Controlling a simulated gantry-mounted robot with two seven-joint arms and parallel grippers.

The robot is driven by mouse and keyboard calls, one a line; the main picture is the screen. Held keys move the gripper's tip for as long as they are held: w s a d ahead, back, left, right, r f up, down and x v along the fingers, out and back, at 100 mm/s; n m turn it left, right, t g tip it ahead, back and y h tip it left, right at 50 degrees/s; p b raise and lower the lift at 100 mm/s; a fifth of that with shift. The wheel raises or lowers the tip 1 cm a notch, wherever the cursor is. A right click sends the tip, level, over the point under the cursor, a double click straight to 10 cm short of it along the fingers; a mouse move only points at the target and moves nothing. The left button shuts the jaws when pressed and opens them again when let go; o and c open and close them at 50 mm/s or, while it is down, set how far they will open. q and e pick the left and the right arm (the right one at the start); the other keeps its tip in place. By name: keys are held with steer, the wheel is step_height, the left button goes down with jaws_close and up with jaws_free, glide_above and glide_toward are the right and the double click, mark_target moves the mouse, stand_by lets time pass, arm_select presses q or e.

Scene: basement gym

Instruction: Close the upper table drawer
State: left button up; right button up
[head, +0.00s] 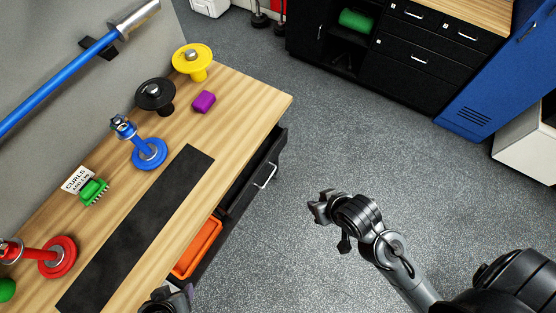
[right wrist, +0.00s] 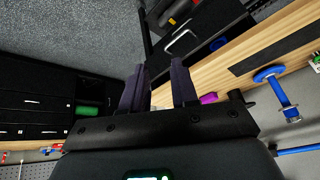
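The workbench (head: 235,108) is on the left in the head view. Its black upper drawer (head: 250,180), with a silver handle (head: 265,175), sticks out from under the right edge, partly open. In the right wrist view the drawer handle (right wrist: 181,41) shows beyond the fingertips. My right gripper (head: 323,207) is over the floor, right of the drawer and apart from it; its two fingers (right wrist: 159,68) are spread with nothing between them. My left gripper (head: 168,301) is at the bottom edge beside the bench, mostly cut off, so its opening cannot be seen.
An orange bin (head: 198,248) sits below the bench edge, nearer than the drawer. On the bench are a black mat (head: 140,225), a purple block (head: 204,102) and several weight-plate stands. Black cabinets (head: 420,60) and a blue locker (head: 495,85) stand behind. The grey floor between is clear.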

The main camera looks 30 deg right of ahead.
steer(key=w+m+t, duration=0.2)
steer(key=w+m, duration=0.1)
steer(key=w+a+m+t, duration=0.1)
steer(key=shift+w+m+y, duration=0.3)
steer(key=shift+w, duration=0.1)
jaws_close()
steer(key=m+t+y+b, duration=0.6)
steer(key=t+y+b, duration=0.15)
steer(key=b, duration=1.95)
glide_toward(276, 154)
steer(key=x, duration=0.2)
steer(key=b+x, duration=0.1)
steer(key=x, duration=0.3)
steer(key=shift+w+a+r+b, duration=0.25)
steer(key=shift+w+a+b, duration=0.05)
steer(key=shift+b, duration=0.05)
